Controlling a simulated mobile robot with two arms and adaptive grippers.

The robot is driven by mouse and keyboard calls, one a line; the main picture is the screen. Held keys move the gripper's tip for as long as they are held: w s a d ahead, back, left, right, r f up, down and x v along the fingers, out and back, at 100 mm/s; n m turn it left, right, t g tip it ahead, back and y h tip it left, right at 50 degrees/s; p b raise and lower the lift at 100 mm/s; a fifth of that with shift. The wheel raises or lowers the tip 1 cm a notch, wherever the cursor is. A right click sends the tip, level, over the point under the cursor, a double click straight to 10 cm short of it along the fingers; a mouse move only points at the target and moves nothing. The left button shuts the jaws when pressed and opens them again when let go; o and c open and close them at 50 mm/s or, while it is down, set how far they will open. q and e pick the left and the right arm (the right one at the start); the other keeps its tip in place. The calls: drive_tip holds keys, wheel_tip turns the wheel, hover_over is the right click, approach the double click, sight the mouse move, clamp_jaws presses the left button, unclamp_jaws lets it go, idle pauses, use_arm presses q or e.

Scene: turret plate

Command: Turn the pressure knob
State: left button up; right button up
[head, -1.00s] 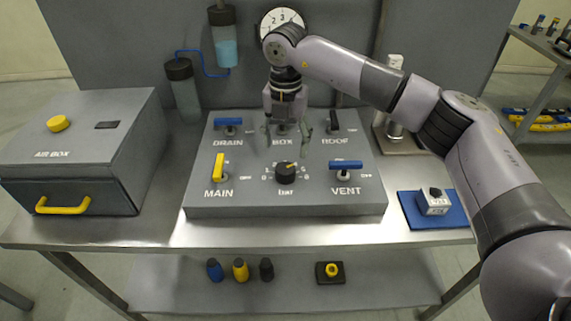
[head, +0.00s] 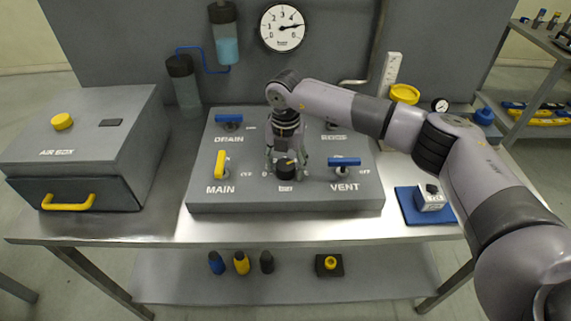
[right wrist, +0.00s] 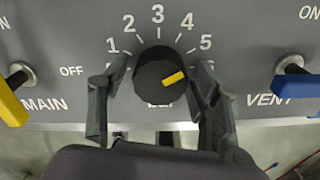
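The black pressure knob (head: 286,172) with a yellow pointer stands at the front middle of the grey panel (head: 240,203). In the right wrist view, the knob (right wrist: 150,85) has its pointer (right wrist: 174,78) toward the right, near the 5 to 6 side of the scale. My right gripper (head: 287,163) is over the knob. In the right wrist view its fingers (right wrist: 160,66) stand on either side of the knob, with a gap seen beside each one. The 6 mark is partly hidden by the right finger. My left gripper is not in view.
The yellow MAIN handle (head: 220,163) and the blue VENT handle (head: 344,162) flank the knob. The blue DRAIN handle (head: 229,118) is behind. A round gauge (head: 283,28) hangs on the back wall. The air box (head: 85,145) stands left.

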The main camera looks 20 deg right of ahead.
drive_tip(key=c, duration=0.9)
drive_tip(key=n+b, duration=0.3)
drive_tip(key=shift+f, duration=0.15)
drive_tip(key=n+b, duration=0.3)
drive_tip(key=shift+n, duration=0.4)
drive_tip(key=n+b, duration=0.3)
drive_tip(key=n, duration=0.2)
drive_tip(key=n+b, duration=0.1)
drive_tip(key=n, duration=0.2)
drive_tip(key=shift+n, duration=0.3)
drive_tip(key=shift+r+n+b, duration=0.2)
drive_tip(key=shift+n+b, duration=0.35)
drive_tip(key=shift+n, duration=0.55)
